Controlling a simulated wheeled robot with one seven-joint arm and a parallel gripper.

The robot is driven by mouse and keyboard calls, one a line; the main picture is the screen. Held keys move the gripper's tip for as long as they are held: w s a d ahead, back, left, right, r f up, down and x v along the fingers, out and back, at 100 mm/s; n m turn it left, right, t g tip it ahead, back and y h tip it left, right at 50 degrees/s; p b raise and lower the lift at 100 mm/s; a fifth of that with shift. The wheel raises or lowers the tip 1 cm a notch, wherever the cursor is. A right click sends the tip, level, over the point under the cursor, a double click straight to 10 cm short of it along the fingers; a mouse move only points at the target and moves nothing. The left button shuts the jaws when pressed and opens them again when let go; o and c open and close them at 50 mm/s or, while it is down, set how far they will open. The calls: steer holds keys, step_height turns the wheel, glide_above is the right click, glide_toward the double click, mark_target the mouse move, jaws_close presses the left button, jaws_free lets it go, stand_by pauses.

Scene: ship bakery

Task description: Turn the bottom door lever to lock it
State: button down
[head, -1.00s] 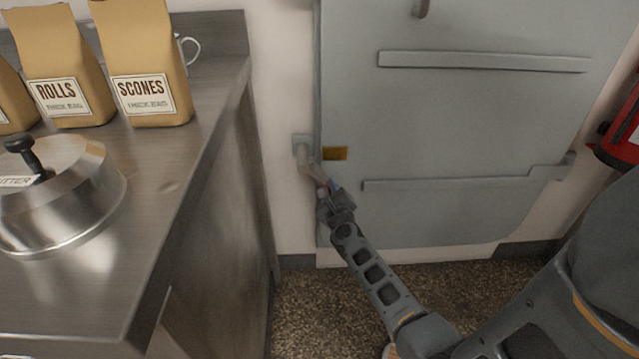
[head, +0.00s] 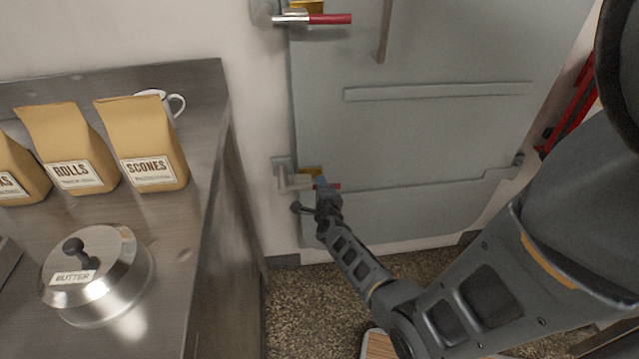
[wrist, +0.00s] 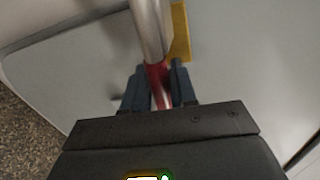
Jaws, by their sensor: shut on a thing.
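The bottom door lever (head: 298,184) is a metal lever with a red grip, mounted at the left edge of the grey door (head: 420,140). It lies about level, pointing right across a yellow plate (head: 311,171) on the door. My gripper (head: 325,185) is shut on its red end and partly hides it in the head view. In the wrist view the metal shaft (wrist: 148,32) runs down to the red grip (wrist: 158,78), which sits between the two dark fingers of my gripper (wrist: 157,88).
An upper lever (head: 300,18) with a red grip also lies level. A steel counter (head: 205,130) on the left holds paper bags (head: 140,125) and a butter dome (head: 97,290). A red object (head: 570,110) is at the right. Speckled floor (head: 290,310) shows below.

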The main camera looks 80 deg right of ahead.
steer(key=shift+r+n+p, duration=0.4)
steer(key=shift+r+p, duration=0.05)
steer(key=shift+r, duration=0.05)
steer(key=c, duration=1)
jaws_free()
steer(key=shift+c, duration=0.2)
steer(key=p+v, duration=0.3)
steer(key=v, duration=0.5)
steer(key=shift+w, duration=0.15)
